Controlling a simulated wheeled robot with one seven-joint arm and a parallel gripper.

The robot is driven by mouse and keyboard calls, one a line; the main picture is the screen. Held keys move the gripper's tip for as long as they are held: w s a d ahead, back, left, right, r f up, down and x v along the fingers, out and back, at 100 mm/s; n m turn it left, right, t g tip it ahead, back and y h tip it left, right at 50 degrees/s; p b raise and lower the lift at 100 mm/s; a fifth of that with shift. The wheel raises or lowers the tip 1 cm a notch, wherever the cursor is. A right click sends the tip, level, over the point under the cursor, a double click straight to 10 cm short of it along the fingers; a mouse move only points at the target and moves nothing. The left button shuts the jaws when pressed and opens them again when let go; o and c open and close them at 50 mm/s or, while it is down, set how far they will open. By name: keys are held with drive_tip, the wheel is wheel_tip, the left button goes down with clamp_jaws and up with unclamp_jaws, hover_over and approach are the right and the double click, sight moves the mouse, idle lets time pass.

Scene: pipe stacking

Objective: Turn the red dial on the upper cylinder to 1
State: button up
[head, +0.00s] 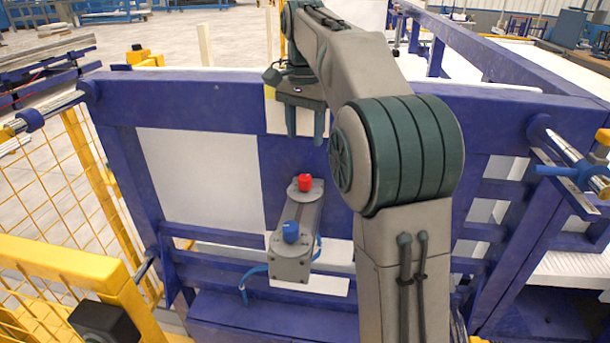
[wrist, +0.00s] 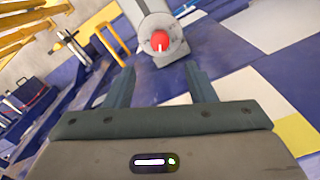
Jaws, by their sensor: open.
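The red dial (head: 305,183) sits on the round end of the upper grey cylinder (head: 307,199), fixed to the blue frame. In the wrist view the red dial (wrist: 160,41) is beyond the fingertips, near the top centre, with a pale mark on its lower face. My gripper (head: 305,140) is open and empty, above the red dial in the head view and apart from it. In the wrist view my gripper (wrist: 160,78) has its two fingers spread wide with nothing between them. I cannot read any numbers around the dial.
A blue dial (head: 290,232) is on the lower grey cylinder (head: 291,262), with a blue cable beside it. Blue frame beams (head: 200,110) and white panels surround the cylinders. A yellow mesh fence (head: 75,170) stands at the left.

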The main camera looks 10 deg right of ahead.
sight(305, 177)
wheel_tip(305, 177, down, 11)
drive_tip(key=shift+f, duration=0.1)
idle(0.3)
drive_tip(key=c, duration=1)
